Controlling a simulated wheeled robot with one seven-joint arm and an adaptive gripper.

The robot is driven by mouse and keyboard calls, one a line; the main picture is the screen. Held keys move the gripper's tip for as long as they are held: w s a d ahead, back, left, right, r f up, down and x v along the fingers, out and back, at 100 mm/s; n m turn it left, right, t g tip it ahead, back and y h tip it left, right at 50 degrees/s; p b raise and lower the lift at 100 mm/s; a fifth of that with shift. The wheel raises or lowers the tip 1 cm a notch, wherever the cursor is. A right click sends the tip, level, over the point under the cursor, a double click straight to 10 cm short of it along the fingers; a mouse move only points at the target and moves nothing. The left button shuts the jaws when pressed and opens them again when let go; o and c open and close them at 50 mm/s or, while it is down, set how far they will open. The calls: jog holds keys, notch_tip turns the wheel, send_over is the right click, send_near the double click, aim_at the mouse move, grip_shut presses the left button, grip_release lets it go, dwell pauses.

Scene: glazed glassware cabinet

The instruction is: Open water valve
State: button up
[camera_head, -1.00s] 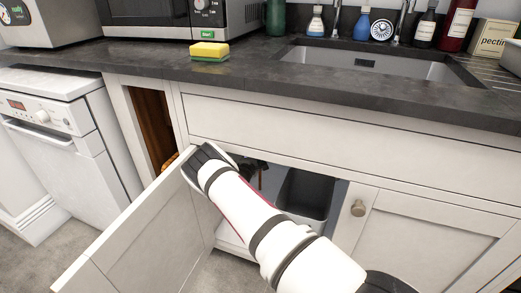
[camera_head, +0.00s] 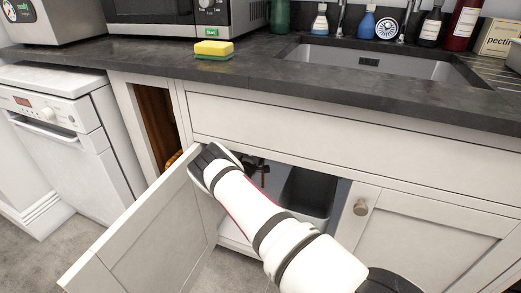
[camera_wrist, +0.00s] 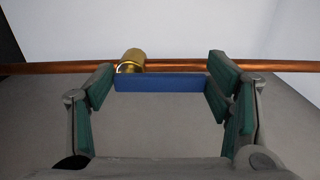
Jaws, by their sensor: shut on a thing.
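The blue valve handle (camera_wrist: 160,83) shows in the wrist view as a flat bar lying level across the picture. A brass valve body (camera_wrist: 132,60) sits at its left end on a copper pipe (camera_wrist: 185,66). In the picture the handle runs roughly along the pipe. My gripper (camera_wrist: 160,88) is shut on the handle, with a green pad at each end of it. In the head view my arm reaches into the open cupboard under the sink, and hides the handle and my fingertips.
The left cupboard door (camera_head: 150,235) stands open beside my arm. The right door (camera_head: 425,240) is shut. A dark bin (camera_head: 308,192) stands inside the cupboard. The worktop (camera_head: 270,72) with sink (camera_head: 385,65) is above. A dishwasher (camera_head: 75,150) stands at left.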

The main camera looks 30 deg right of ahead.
jog(key=o, duration=1.7)
jog(key=shift+a, duration=0.1)
jog(key=v, duration=1.2)
